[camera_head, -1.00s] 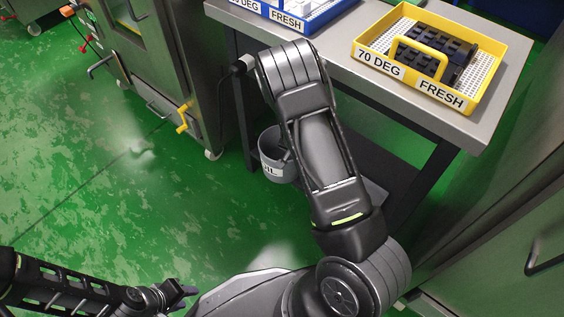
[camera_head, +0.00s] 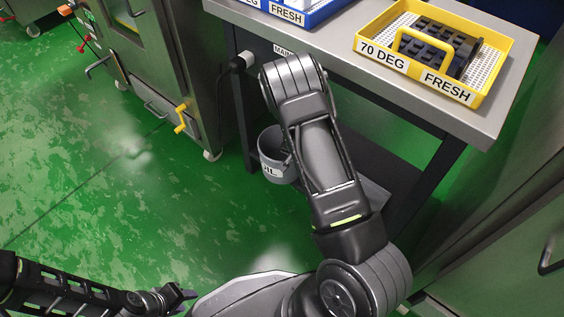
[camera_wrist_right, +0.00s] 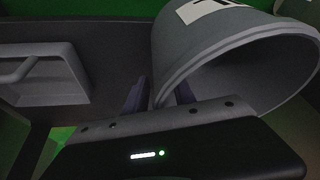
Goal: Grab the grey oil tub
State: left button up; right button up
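The grey oil tub (camera_head: 270,150) stands low beside the bench's leg in the head view, partly behind my right arm; its white label shows the letters "IL". In the right wrist view the tub (camera_wrist_right: 210,50) fills the upper right, its mouth facing the lower right. My right gripper (camera_wrist_right: 160,94) is open there, one finger outside the tub's wall and one inside the rim, with a gap between them. It is hidden in the head view. My left gripper (camera_head: 184,294) is at the bottom left, far from the tub; its finger gap is unclear.
A steel bench (camera_head: 400,88) stands above the tub, with a yellow "70 DEG FRESH" tray (camera_head: 470,92) and a blue tray (camera_head: 318,12). A grey object with a handle (camera_wrist_right: 45,75) lies beside the tub. A steel machine (camera_head: 170,60) is left; green floor (camera_head: 110,190) is clear.

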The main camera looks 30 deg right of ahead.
grip_shut()
dwell(0.3)
dwell(1.1)
